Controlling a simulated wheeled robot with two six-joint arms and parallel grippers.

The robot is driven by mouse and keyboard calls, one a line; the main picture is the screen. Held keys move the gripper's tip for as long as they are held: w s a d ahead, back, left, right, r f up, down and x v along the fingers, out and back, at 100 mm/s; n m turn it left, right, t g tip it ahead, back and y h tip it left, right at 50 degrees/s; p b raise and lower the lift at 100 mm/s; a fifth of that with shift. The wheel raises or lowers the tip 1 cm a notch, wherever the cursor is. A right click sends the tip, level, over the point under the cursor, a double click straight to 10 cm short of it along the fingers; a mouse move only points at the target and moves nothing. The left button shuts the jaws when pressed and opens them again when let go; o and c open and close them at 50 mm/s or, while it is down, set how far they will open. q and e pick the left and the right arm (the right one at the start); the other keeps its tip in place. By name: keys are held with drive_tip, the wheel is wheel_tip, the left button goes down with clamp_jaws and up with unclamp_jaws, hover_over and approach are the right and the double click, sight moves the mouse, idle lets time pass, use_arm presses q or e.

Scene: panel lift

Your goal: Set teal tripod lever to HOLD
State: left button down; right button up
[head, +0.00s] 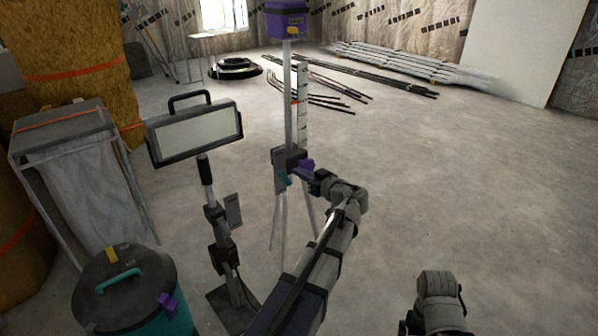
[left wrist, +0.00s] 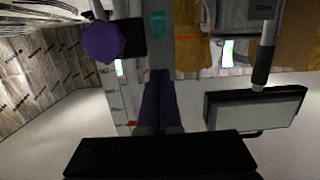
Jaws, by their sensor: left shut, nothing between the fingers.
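The tripod (head: 290,95) stands mid-floor with a purple instrument (head: 287,20) on top. Its collar carries a grey plate (head: 279,158), a purple knob (head: 307,165) and the small teal lever (head: 282,180). My left gripper (head: 299,174) is shut and empty, close to the collar from the right. In the left wrist view, which looks upside down, its fingers (left wrist: 159,76) point at the plate. The teal lever (left wrist: 157,24) is beyond the tips, and the knob (left wrist: 102,42) is beside them. No HOLD marking is readable, and contact cannot be told. My right arm shows at lower right without its fingers.
A work light (head: 196,133) on a stand is left of the tripod. A teal-and-black drum (head: 125,290) is at lower left, near a covered frame (head: 75,180). Rods (head: 315,92) and stacked panels (head: 410,65) lie behind. The floor at right is clear.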

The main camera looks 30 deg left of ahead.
use_arm(q)
drive_tip(key=s+d+f+b, duration=0.1)
drive_tip(key=s+d+f, duration=0.1)
drive_tip(key=d, duration=0.5)
drive_tip(key=shift+s+d, duration=0.2)
drive_tip(key=shift+s, duration=0.45)
drive_tip(key=shift+f, duration=0.1)
drive_tip(key=s+d+f+m+g+h, duration=0.3)
drive_tip(key=s+d+f+m+h, duration=0.55)
drive_tip(key=s+d+f, duration=0.45)
drive_tip(key=s+d+f+m+g+h, duration=0.3)
drive_tip(key=s+d+f+m+h, duration=0.25)
drive_tip(key=s+d+m, duration=0.55)
wheel_tip(320, 180, up, 37)
drive_tip(key=w+d+n+p, duration=0.1)
drive_tip(key=n+p, duration=0.1)
drive_tip(key=p, duration=3.5)
drive_tip(key=shift+w+r, duration=0.2)
drive_tip(key=shift+w, duration=0.15)
